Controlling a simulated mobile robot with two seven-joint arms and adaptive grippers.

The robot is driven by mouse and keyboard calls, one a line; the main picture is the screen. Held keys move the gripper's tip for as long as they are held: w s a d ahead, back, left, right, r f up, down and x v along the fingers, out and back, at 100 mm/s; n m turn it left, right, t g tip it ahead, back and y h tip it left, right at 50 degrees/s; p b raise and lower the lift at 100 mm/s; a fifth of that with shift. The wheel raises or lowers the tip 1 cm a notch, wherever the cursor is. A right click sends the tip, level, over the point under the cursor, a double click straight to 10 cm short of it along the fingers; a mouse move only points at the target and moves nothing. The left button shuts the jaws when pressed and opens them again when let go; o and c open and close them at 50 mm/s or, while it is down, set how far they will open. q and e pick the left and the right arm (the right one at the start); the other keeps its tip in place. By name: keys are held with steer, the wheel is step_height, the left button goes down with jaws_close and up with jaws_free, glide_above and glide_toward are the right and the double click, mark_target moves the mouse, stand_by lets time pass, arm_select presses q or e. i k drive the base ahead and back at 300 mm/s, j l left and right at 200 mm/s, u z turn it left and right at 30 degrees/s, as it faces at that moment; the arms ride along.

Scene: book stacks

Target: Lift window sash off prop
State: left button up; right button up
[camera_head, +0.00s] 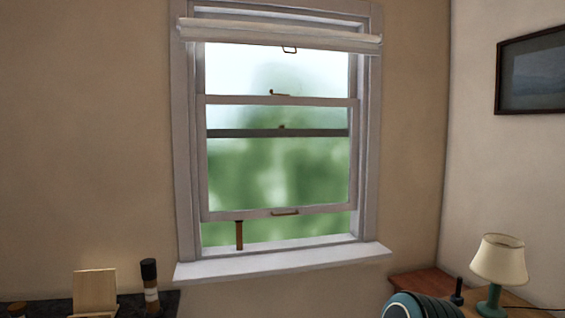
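The window's lower sash (240,215) is white and stands partly raised, with an open gap between its bottom rail and the sill (280,262). A brown prop (239,235) stands upright in the gap at the left, its top at the underside of the bottom rail. A brass-coloured handle (285,212) sits in the middle of the bottom rail. A latch (278,93) shows on the sash's top rail. Neither gripper is in view.
A rolled white blind (280,36) hangs across the window top. A dark surface at lower left holds a wooden stand (95,291) and a dark-topped cylinder (149,285). At lower right, a lamp (499,262) stands by a wooden top (425,281). A framed picture (531,75) hangs right.

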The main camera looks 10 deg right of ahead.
mark_target(201, 100)
steer(key=i+l+z, duration=0.2)
steer(key=i, duration=0.4)
steer(key=i+z, duration=0.15)
steer(key=i, duration=0.5)
